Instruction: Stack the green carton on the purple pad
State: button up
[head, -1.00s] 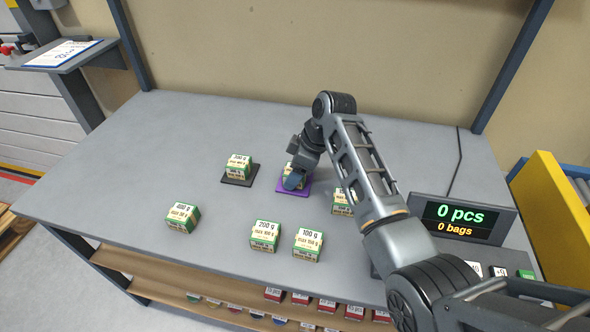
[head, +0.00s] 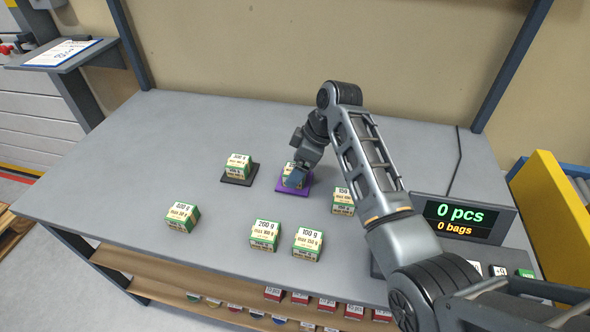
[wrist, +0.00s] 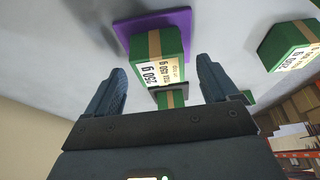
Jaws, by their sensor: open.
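A green carton with a white label and tan band (head: 289,168) sits on the purple pad (head: 291,193) near the middle of the table. In the wrist view the label of this carton (wrist: 162,70) reads 250 g, and the purple pad (wrist: 121,33) is under it. My gripper (head: 298,174) is at this carton and partly hides it in the head view. In the wrist view my gripper (wrist: 160,66) is open, its two fingers on either side of the carton with a gap to each.
A black pad (head: 237,181) to the left bears another green carton (head: 239,163). Loose green cartons stand in front: 400 g (head: 182,215), 200 g (head: 264,235), 100 g (head: 307,243), and one (head: 342,201) right of the purple pad. A counter display (head: 461,218) is at the right.

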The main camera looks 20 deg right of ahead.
jog(key=v, duration=0.9)
jog(key=shift+r, duration=0.4)
